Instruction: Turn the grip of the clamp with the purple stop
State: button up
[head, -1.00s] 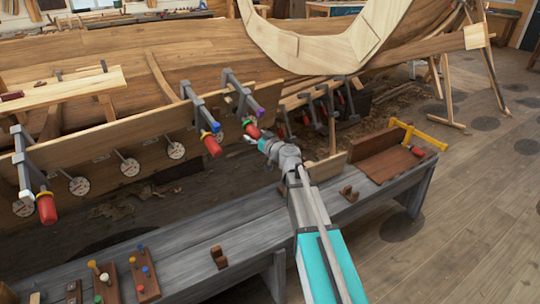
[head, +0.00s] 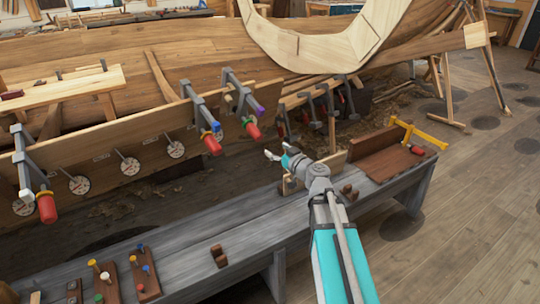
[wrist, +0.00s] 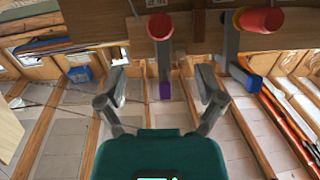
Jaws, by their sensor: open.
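The clamp with the purple stop (head: 260,110) hangs on the plank edge in the middle of the head view. Its red grip (head: 253,131) points down, with a green collar above it. In the wrist view the red grip (wrist: 159,27) is at top centre, with the purple stop (wrist: 165,90) below it. My gripper (head: 272,160) is below and right of the grip, apart from it. Its two fingers (wrist: 160,75) are spread wide with nothing held; the grip lies ahead, roughly centred between them.
A similar clamp with a blue stop (head: 216,127) stands close to the left; it is on the right in the wrist view (wrist: 254,83). Another clamp (head: 45,205) is at far left. Dark clamps (head: 312,105) hang at right. The grey bench (head: 180,250) lies below.

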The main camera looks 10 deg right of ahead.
jog(key=s+a+r+n+g+y+p, duration=0.1)
jog(key=s+a+r+g+p, duration=0.55)
jog(key=p, duration=0.65)
jog(key=s+r+m+g+h+p, duration=0.3)
jog(key=s+g+p, duration=0.5)
jog(key=p, duration=0.7)
jog(key=s+r+h, duration=0.1)
jog(key=s+h, duration=0.1)
jog(key=shift+s+m, duration=0.35)
jog(key=shift+m, duration=0.05)
dwell(0.4)
jog(key=shift+d, duration=0.15)
dwell(1.1)
